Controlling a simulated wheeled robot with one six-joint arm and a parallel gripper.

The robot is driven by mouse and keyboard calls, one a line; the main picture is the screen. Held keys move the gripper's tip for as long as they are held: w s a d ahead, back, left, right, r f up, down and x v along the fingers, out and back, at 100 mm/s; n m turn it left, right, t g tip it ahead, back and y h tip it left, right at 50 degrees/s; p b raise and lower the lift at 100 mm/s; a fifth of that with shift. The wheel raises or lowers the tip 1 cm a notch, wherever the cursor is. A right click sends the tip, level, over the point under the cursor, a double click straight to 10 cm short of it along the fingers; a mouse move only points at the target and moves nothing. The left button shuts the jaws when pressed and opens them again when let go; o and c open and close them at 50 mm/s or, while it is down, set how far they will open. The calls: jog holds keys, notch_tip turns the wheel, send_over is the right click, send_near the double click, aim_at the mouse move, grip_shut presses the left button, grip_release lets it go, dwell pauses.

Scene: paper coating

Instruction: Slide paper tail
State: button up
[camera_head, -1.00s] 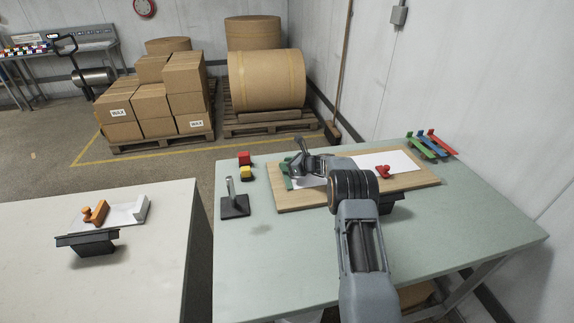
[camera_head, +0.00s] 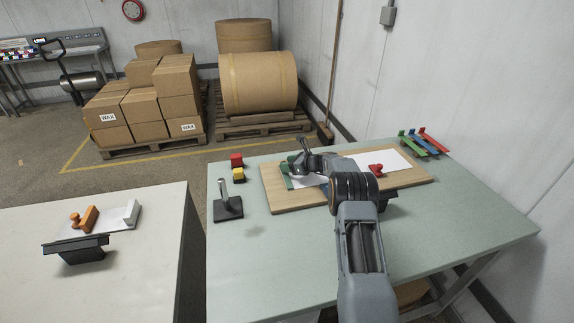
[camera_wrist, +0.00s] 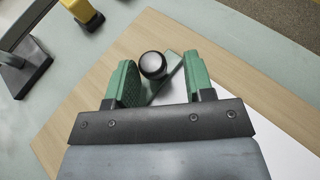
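The white paper (camera_head: 394,160) lies on the wooden board (camera_head: 416,181), and a strip shows at the lower right of the wrist view (camera_wrist: 275,138). A green bar (camera_head: 286,178) lies across the paper's left end; in the wrist view it carries a round black knob (camera_wrist: 152,65). My gripper (camera_wrist: 158,80) is open, its green fingers on either side of the knob. I cannot tell whether they touch it. A red-knobbed piece (camera_head: 376,170) sits on the paper to the right. My arm hides the middle of the paper.
A black stand with an upright post (camera_head: 227,205) and red and yellow blocks (camera_head: 238,166) stand left of the board. Coloured strips (camera_head: 424,143) lie at the table's back right. The green table's front left is clear.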

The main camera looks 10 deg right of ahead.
jog(key=shift+o, duration=0.2)
jog(key=shift+a, duration=0.25)
jog(key=b+v, duration=0.2)
jog(key=v, duration=1.2)
jog(key=shift+f, duration=0.15)
jog(key=s+a+r+n+g+h, duration=0.1)
jog(key=s+a+r+n+g, duration=0.25)
jog(key=s+a+n, duration=0.35)
jog(key=s+a+r+n+g+h, duration=0.2)
jog(key=s+a+r+n, duration=0.25)
jog(key=s, duration=0.35)
jog(key=s+a+f+n+h, duration=0.1)
jog(key=s+n+h, duration=0.5)
jog(key=s+n, duration=0.9)
jog(key=s+f, duration=0.1)
jog(key=s, duration=0.5)
jog(key=shift+a+n, duration=0.35)
jog(key=shift+a, duration=0.05)
